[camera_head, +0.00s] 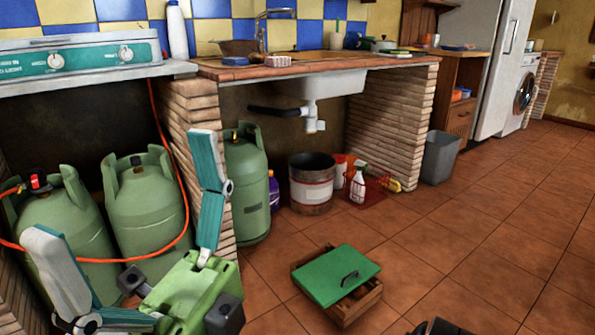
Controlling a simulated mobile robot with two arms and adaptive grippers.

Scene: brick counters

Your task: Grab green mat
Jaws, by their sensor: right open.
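The best match for the green mat is a flat green panel (328,272) low on the floor at bottom centre. It lies on a wooden box (354,309) and has a dark curved handle; I cannot tell whether it is a mat. My right gripper (440,327) shows only as a dark part at the bottom edge, right of the box and apart from it. It is open, and most of it is cut off. My arm links show at lower left, but I cannot make out a left gripper.
Green gas cylinders (146,200) stand under the left counter, with another (247,190) beside the brick pillar. A metal bucket (311,184), a spray bottle (358,184) and a grey bin (440,158) stand behind the box. The tiled floor on the right is clear.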

